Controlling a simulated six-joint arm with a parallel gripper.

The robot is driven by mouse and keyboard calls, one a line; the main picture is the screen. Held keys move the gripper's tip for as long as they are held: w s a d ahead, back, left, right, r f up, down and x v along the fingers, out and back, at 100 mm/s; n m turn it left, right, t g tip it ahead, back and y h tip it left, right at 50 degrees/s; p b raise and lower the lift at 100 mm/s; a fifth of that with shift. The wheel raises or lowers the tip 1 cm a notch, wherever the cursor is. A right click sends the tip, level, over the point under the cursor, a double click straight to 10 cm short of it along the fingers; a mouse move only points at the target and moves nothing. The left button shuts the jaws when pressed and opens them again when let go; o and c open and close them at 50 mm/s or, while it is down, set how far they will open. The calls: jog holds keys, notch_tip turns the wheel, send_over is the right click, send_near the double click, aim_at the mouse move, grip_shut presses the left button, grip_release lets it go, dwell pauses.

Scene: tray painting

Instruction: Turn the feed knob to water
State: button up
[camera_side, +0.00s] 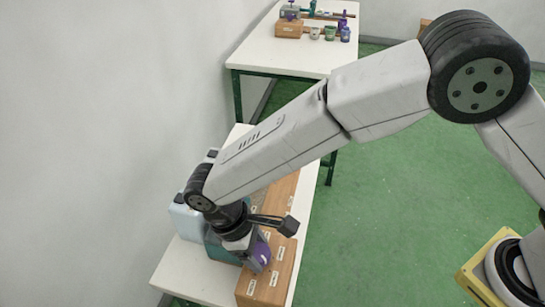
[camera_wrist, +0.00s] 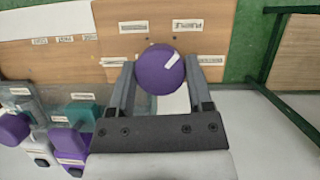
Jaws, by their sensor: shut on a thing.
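The purple round feed knob (camera_wrist: 160,70) is on a wooden panel in the wrist view, with a white pointer mark aimed to the upper right. Small white labels stand around it, one at the upper left (camera_wrist: 133,27) and one at the upper right (camera_wrist: 187,25); their words are too small to read. My gripper (camera_wrist: 159,78) is shut on the knob, one finger on each side. In the side view my gripper (camera_side: 250,252) reaches down to the wooden box front, and the knob there is partly hidden by it.
In the wrist view, purple, white and teal pieces (camera_wrist: 70,140) stand at the lower left. In the side view, a pale blue container (camera_side: 185,222) stands by the wall. A second white table (camera_side: 290,52) holds small cups at the back.

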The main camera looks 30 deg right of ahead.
jog(key=m, duration=0.2)
jog(key=m+g+y, duration=0.1)
jog(key=m, duration=0.2)
jog(key=shift+d+y, duration=0.1)
jog(key=shift+y, duration=0.2)
jog(key=m+y, duration=0.1)
jog(key=m, duration=0.3)
jog(key=shift+m+g+y, duration=0.3)
jog(key=shift+m+y, duration=0.1)
jog(key=o, duration=1.3)
jog(key=shift+w+r, duration=0.1)
jog(key=shift+r, duration=0.05)
jog(key=shift+v, duration=3.75)
jog(key=shift+w+d, duration=0.1)
jog(key=shift+d, duration=0.05)
